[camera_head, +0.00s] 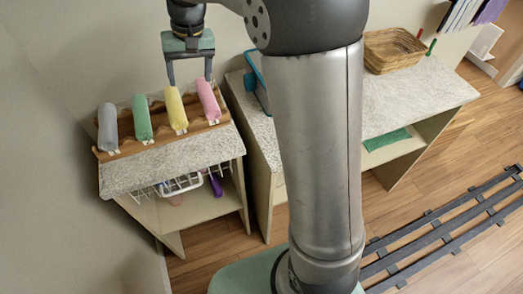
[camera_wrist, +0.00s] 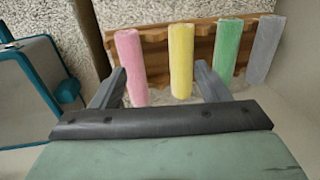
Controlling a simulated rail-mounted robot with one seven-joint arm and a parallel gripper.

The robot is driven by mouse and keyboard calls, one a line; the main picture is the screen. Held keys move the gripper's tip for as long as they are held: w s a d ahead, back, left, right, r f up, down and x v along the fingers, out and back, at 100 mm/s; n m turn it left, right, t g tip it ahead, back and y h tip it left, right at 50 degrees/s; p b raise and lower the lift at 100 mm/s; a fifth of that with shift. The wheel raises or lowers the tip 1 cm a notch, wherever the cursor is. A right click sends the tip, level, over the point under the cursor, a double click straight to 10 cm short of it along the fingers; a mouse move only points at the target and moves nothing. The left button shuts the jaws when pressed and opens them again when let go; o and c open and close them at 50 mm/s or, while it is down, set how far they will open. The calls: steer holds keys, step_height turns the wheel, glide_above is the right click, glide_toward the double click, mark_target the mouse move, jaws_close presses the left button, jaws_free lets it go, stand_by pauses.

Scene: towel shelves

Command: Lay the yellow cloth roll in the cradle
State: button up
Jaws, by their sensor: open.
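The yellow cloth roll (camera_head: 176,108) lies tilted across a scalloped wooden rack (camera_head: 219,123) on the left shelf top, between a green roll (camera_head: 142,118) and a pink roll (camera_head: 209,100). In the wrist view the yellow roll (camera_wrist: 181,60) stands past my fingertips, with the pink roll (camera_wrist: 131,65) to its left. My gripper (camera_head: 190,80) is open and empty, behind and above the yellow and pink rolls; its two fingers also show in the wrist view (camera_wrist: 160,72). The wooden rack has notches; I cannot tell whether it is the cradle.
A grey roll (camera_head: 107,127) lies at the rack's left end. A teal-edged case (camera_head: 258,80) stands right of the rack. A wicker basket (camera_head: 393,49) sits on the right counter. A white wire basket (camera_head: 181,184) hangs under the left shelf top, whose front strip is clear.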

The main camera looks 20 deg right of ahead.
steer(key=s+d+f, duration=0.2)
steer(key=s+d, duration=0.1)
steer(key=s, duration=0.6)
steer(key=s+d+f+h, duration=0.1)
steer(key=s+d+f, duration=0.1)
steer(key=s, duration=0.7)
steer(key=s+d+f, duration=0.3)
steer(key=s+d, duration=0.2)
steer(key=s, duration=0.4)
steer(key=shift+s+h, duration=0.3)
steer(key=shift+h, duration=0.1)
